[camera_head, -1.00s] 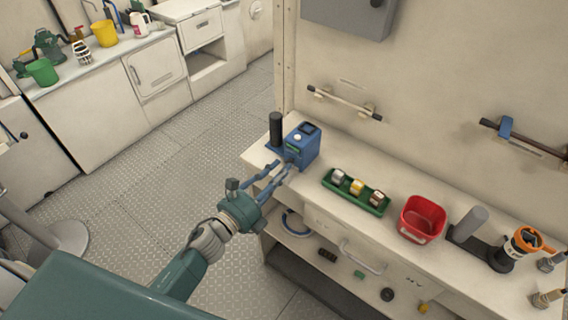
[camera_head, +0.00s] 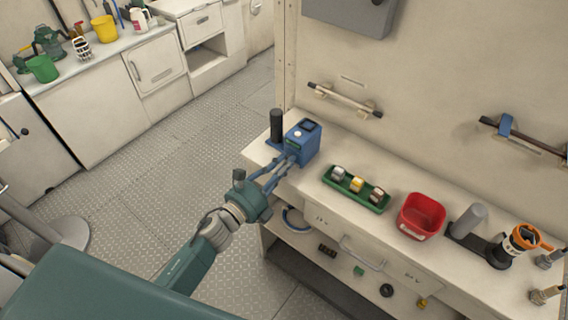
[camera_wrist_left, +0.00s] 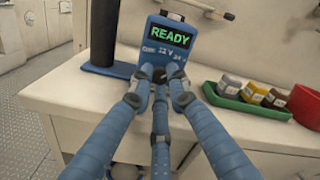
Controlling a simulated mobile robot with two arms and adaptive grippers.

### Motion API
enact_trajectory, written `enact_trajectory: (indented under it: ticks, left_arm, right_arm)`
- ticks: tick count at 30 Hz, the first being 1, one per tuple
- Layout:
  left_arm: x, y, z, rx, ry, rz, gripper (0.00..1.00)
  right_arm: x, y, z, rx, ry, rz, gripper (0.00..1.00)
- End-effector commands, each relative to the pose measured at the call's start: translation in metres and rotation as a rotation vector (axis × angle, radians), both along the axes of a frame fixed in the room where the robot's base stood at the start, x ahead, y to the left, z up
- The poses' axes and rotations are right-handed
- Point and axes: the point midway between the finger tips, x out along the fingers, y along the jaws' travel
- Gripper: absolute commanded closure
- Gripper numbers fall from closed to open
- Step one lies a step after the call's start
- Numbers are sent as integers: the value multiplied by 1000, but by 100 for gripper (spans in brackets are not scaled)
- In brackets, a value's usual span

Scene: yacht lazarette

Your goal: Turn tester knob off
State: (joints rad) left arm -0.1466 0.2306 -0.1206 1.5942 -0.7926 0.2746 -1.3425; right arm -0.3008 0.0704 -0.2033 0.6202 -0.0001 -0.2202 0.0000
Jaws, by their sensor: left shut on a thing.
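The blue tester (camera_head: 304,143) stands at the left end of the bench, and its green display reads READY in the left wrist view (camera_wrist_left: 170,37). My left gripper (camera_head: 282,164) is at the front face of the tester. In the left wrist view its blue fingers (camera_wrist_left: 160,76) are closed together at the lower front of the tester, below the printed markings. The knob itself is hidden behind the fingertips, so its setting cannot be read. My right gripper is not in view.
A black cylinder on a blue base (camera_head: 276,125) stands just left of the tester. A bench top strip (camera_head: 318,175) in front is clear.

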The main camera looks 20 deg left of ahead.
Motion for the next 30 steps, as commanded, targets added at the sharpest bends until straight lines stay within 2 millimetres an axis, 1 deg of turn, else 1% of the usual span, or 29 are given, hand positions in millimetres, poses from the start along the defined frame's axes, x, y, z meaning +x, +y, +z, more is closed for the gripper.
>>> enact_trajectory:
  ticks: [8,15,30]
  left_arm:
    - [0,1,0,-140,52,0,100]
    - [0,1,0,-343,129,0,100]
    - [0,1,0,-789,294,2,100]
  right_arm:
    - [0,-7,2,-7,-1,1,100]
    - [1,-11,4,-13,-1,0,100]
    - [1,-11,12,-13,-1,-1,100]
